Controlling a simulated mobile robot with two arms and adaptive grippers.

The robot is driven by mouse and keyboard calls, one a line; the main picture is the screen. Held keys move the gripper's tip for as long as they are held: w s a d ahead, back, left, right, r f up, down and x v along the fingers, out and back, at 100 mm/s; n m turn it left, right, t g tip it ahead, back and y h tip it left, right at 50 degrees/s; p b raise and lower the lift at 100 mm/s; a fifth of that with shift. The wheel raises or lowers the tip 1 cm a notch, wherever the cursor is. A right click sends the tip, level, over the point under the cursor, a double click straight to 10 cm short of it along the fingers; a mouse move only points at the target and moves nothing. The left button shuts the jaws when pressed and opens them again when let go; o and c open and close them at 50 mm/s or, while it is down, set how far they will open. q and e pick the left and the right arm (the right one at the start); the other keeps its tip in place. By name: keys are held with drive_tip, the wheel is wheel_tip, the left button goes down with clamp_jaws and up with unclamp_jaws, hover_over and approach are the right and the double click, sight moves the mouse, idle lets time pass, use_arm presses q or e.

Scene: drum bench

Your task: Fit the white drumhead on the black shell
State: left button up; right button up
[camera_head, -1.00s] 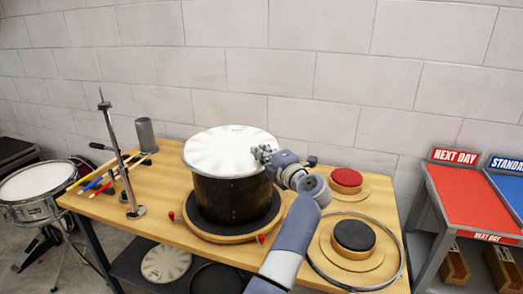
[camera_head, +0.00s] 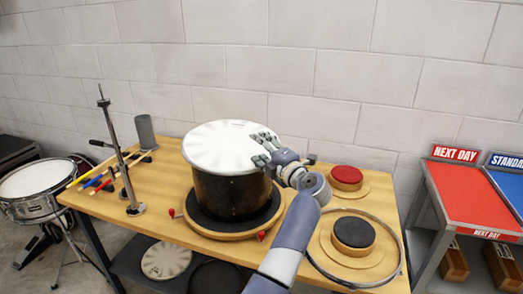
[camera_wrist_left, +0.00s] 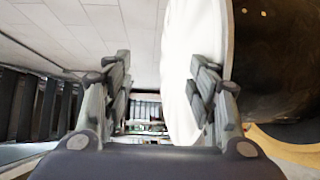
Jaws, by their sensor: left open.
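The white drumhead (camera_head: 222,148) lies over the top of the black shell (camera_head: 232,196), covering its opening. The shell stands upright on a round dark pad with a wooden base. My left gripper (camera_head: 264,148) is at the right edge of the drumhead, with its fingers spread. In the left wrist view my left gripper (camera_wrist_left: 160,95) is open, with nothing between its fingers. The drumhead (camera_wrist_left: 182,50) shows there as a white band behind the right finger, against the dark shell (camera_wrist_left: 280,60). Whether the rim is fully seated all round cannot be told. My right gripper is out of view.
A metal hoop (camera_head: 398,260), a black round pad (camera_head: 353,233) and a red one (camera_head: 346,175) are on the right. A plain wall stands behind.

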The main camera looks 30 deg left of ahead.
use_arm(q)
drive_tip(key=shift+f, duration=0.2)
drive_tip(key=shift+r, duration=0.1)
wheel_tip(320, 180, up, 10)
idle(0.4)
drive_tip(key=shift+r, duration=0.1)
idle(0.3)
